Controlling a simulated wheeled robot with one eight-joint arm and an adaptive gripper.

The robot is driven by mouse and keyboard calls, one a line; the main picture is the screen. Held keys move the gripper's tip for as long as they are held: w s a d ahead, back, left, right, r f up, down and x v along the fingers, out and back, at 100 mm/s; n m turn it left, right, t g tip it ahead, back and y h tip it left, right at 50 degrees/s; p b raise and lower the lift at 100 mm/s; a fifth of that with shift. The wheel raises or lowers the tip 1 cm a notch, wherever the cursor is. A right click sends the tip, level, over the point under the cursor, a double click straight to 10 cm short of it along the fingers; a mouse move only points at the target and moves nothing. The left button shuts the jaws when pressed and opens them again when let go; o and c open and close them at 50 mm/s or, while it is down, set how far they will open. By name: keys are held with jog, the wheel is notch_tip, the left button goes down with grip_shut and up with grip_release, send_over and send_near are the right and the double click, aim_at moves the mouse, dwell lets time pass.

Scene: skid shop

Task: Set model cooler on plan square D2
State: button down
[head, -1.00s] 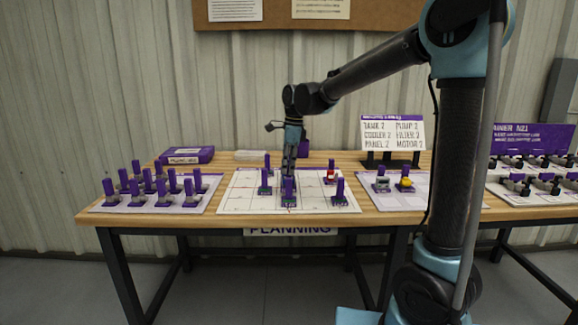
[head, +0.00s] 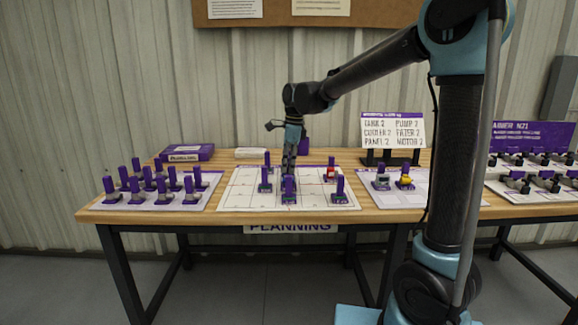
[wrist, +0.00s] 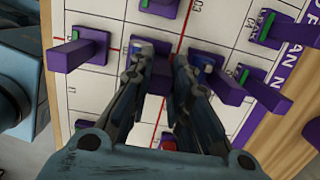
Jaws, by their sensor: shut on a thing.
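My gripper (head: 289,172) points down over the white plan sheet (head: 240,201) on the bench. In the wrist view my gripper (wrist: 163,66) is shut on the purple post of a model (wrist: 160,76). In the head view the model (head: 288,190) at the fingertips stands at the front middle of the sheet. I cannot tell its type, its square, or whether its base touches the sheet. Other purple-posted models stand on the sheet: one at the left (head: 265,182), a red one (head: 331,172) behind right, and one at front right (head: 340,192).
Several purple-posted models (head: 145,186) stand on a sheet at the left. Two models (head: 382,180) stand on a right-hand sheet. A sign (head: 392,130) lists tank, cooler, panel, pump, filter and motor. In the wrist view neighbouring posts (wrist: 75,50) stand close around my fingers.

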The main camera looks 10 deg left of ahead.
jog(key=shift+f, duration=0.4)
jog(key=c, duration=1.4)
grip_release()
jog(key=shift+r, duration=0.75)
jog(key=shift+r, duration=3.4)
